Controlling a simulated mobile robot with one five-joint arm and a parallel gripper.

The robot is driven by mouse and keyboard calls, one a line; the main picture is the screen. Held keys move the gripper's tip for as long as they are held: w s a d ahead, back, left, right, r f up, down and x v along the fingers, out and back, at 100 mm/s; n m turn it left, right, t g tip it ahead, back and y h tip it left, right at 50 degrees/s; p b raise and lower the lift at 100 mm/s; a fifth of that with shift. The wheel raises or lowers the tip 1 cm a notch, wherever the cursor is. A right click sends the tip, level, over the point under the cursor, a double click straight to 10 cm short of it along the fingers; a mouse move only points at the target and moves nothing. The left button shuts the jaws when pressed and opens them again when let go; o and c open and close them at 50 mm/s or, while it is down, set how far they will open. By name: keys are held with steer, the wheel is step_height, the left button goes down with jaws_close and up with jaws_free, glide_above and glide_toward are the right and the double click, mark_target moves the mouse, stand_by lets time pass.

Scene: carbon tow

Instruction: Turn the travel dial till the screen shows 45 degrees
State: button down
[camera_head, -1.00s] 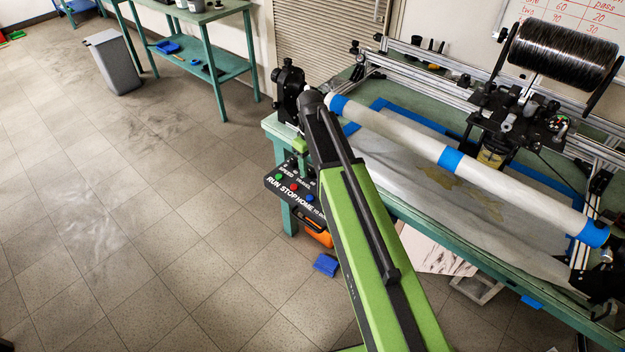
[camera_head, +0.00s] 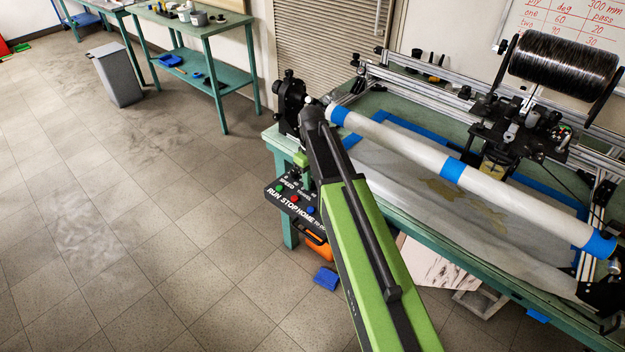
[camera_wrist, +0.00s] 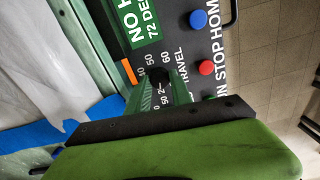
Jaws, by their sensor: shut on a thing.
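The black control panel (camera_head: 290,200) hangs at the table's near left corner, with red and blue buttons and SPEED and TRAVEL dials. In the wrist view the travel dial (camera_wrist: 160,77) is a dark knob inside a ring of numbers, mostly hidden by my fingers. My gripper (camera_wrist: 164,88) is shut on it; the head view shows my gripper (camera_head: 303,170) from above, over the panel. A green rectangle with white text (camera_wrist: 137,20), cut off by the picture edge, reads "NO H…" and "72 DE…".
A long white tube (camera_head: 400,145) with blue bands runs above the green table (camera_head: 400,105). A black spool (camera_head: 563,63) stands at the right. A blue object (camera_head: 326,279) lies on the floor beside my arm. The floor at left is open.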

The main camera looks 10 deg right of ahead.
steer(key=shift+d, duration=0.1)
steer(key=m, duration=0.4)
steer(key=shift+m, duration=0.4)
steer(key=shift+w+m, duration=0.1)
steer(key=shift+m, duration=2.4)
steer(key=c, duration=1.1)
jaws_free()
steer(key=shift+c, duration=0.2)
